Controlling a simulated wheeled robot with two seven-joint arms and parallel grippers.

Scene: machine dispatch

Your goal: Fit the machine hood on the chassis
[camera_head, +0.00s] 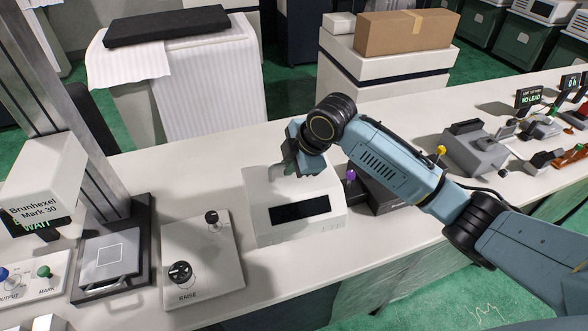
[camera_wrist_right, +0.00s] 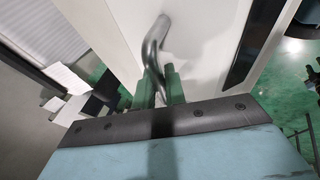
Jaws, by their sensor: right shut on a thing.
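The machine hood (camera_head: 315,188) is a white box with a dark window on its front, in the middle of the head view. My right gripper (camera_head: 287,168) is over its top left part and shut on its handle. In the right wrist view, the metal handle (camera_wrist_right: 153,55) runs between the fingers of my right gripper (camera_wrist_right: 160,88), against the white hood (camera_wrist_right: 205,45). The hood's underside is hidden; I cannot tell whether it rests on anything. A dark box (camera_head: 378,196), possibly the chassis, stands right of the hood, partly behind my right arm. My left gripper is not in view.
A control box marked RAISE (camera_head: 203,262) stands close left of the hood. Farther left is a Brunhexel Mark 30 machine (camera_head: 45,180). A purple knob (camera_head: 350,174) sits close right of the hood. Grey devices (camera_head: 474,150) stand farther right on the white counter (camera_head: 185,178).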

